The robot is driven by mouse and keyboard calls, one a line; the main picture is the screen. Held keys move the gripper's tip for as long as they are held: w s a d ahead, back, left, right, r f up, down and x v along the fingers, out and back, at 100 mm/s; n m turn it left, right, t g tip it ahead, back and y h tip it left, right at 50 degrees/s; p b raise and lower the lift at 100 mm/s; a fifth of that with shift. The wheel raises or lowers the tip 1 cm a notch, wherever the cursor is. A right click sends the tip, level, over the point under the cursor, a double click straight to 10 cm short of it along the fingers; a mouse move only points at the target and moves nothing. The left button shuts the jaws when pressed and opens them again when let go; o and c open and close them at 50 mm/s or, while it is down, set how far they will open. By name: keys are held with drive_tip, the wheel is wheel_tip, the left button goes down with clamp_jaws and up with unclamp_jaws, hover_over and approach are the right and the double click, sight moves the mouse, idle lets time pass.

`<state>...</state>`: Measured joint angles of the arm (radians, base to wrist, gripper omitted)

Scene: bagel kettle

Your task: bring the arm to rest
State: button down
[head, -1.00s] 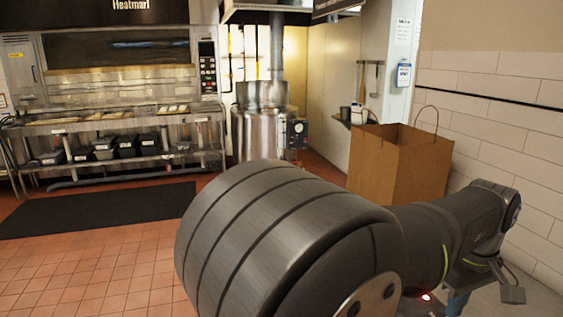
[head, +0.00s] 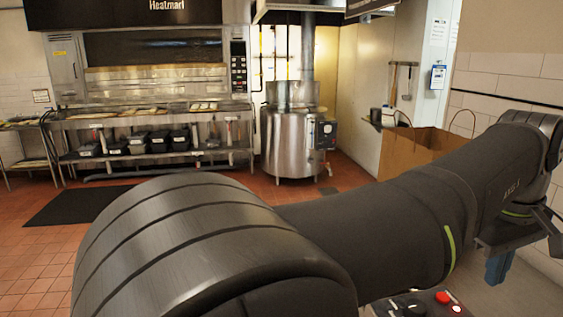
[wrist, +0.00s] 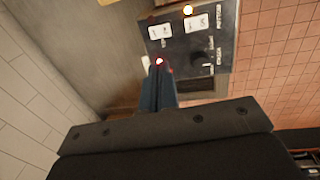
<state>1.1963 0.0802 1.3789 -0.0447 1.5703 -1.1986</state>
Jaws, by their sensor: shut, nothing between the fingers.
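My arm stretches across the lower part of the head view. My gripper (wrist: 158,68) shows in the wrist view as blue fingers closed together with nothing between them. The fingertips appear in front of a dark control box (wrist: 192,42) with white labels, a knob and lit lamps; I cannot tell whether they touch it. In the head view part of the blue gripper (head: 497,268) hangs below the wrist at the right, and the control box (head: 415,306) shows at the bottom edge with a red light. Much of the box is hidden there.
A brown paper bag (head: 405,150) stands behind my arm, partly hidden. A steel kettle (head: 290,142) stands at the back, beside an oven and a rack (head: 150,115) with trays and black bins. A dark mat (head: 85,205) lies on the tiled floor. A tiled wall is at the right.

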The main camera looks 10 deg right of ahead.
drive_tip(key=shift+d+f, duration=0.15)
drive_tip(key=shift+f, duration=0.75)
drive_tip(key=c, duration=1.8)
unclamp_jaws()
drive_tip(key=shift+r, duration=0.1)
drive_tip(key=shift+c, duration=0.2)
drive_tip(key=o, duration=1.4)
drive_tip(key=a+r, duration=0.1)
drive_tip(key=a, duration=0.1)
drive_tip(key=a+r, duration=0.3)
drive_tip(key=a, duration=0.2)
drive_tip(key=shift+a+r, duration=0.1)
drive_tip(key=shift+r, duration=0.2)
drive_tip(key=o, duration=0.4)
drive_tip(key=shift+a, duration=0.35)
drive_tip(key=shift+o, duration=0.2)
wheel_tip(320, 180, down, 10)
drive_tip(key=d, duration=0.1)
drive_tip(key=shift+d+r, duration=0.15)
drive_tip(key=shift+r, duration=0.05)
drive_tip(key=shift+r, duration=0.1)
wheel_tip(320, 180, up, 10)
drive_tip(key=a, duration=0.1)
drive_tip(key=shift+a, duration=0.15)
